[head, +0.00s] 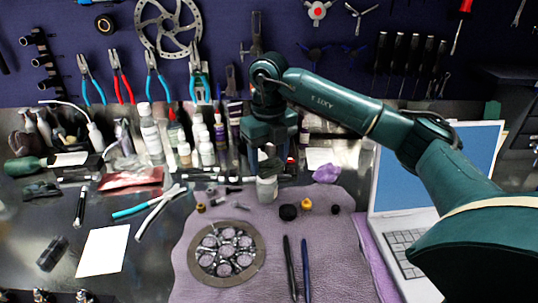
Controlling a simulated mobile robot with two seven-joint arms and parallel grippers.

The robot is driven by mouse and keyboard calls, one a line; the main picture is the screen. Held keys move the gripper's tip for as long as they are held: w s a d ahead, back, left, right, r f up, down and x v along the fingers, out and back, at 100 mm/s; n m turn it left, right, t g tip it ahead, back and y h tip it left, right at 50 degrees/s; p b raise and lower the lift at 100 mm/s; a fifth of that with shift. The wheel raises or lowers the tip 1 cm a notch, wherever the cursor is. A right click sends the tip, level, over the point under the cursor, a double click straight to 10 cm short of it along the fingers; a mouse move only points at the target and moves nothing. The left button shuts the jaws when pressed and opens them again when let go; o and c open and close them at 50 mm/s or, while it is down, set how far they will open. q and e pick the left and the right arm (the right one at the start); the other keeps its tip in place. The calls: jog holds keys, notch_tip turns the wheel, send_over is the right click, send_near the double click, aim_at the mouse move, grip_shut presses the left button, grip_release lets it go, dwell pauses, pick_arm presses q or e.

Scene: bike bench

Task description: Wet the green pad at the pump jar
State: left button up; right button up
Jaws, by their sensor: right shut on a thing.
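My right gripper (270,154) points down at the back edge of the purple mat, its fingers mostly hidden by its own dark green body. It is shut on a small dark green piece, which looks like the green pad (271,165). The pad is right over the top of a small pale grey jar (267,188), which looks like the pump jar and stands upright on the mat. The pad seems to touch the jar's top, but I cannot tell for certain. The jar's top is hidden by the pad and gripper. My left gripper is out of view.
The purple mat (330,240) holds a round chainring part (226,253), two pens (298,268) and small black and yellow pieces. Bottles (152,135) crowd the left behind it. An open laptop (405,215) stands at right, under my right arm. Tools hang on the wall.

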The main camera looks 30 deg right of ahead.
aim_at(269, 162)
dwell(0.3)
jog(key=shift+f, duration=0.45)
dwell(0.4)
jog(key=shift+r, duration=0.15)
dwell(0.5)
dwell(1.2)
jog(key=shift+r, duration=0.15)
notch_tip(269, 162, up, 7)
jog(key=p, duration=0.5)
